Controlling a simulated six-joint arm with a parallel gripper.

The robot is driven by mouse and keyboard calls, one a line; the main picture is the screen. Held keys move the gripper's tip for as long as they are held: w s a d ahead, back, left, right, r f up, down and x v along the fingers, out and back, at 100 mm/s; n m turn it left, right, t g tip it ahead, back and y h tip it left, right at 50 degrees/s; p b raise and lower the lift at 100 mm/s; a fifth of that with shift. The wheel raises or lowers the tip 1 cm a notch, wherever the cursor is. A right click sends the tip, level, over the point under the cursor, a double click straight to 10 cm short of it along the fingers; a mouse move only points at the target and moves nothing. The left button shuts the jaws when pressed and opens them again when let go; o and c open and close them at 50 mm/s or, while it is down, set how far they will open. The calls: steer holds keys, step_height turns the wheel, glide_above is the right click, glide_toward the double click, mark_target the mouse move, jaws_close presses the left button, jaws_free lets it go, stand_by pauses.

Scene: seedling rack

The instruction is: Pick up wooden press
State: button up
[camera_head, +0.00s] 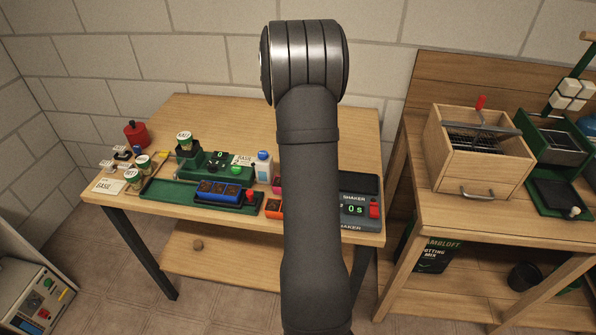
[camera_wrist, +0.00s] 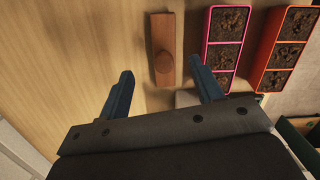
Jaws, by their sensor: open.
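The wooden press (camera_wrist: 163,48) lies on the table in the wrist view, a reddish-brown block with a round knob on top. My gripper (camera_wrist: 160,88) is open and empty above the table, and the press is ahead of the gap between its fingers. The press is not touched by either finger. In the head view my arm covers the middle of the table, and I cannot make out the press or the gripper there.
A pink tray (camera_wrist: 209,40) of soil cells lies close to the right of the press, with an orange tray (camera_wrist: 265,78) beyond it. Bare tabletop (camera_wrist: 60,50) lies to the left. In the head view, a shaker (camera_head: 350,224) stands right of my arm.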

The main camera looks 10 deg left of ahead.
steer(key=shift+s+d+f, duration=0.15)
steer(key=shift+f, duration=1.35)
steer(key=shift+s+d+f, duration=0.1)
steer(key=shift+d+f, duration=0.05)
steer(key=shift+f, duration=1.3)
steer(key=c, duration=1.2)
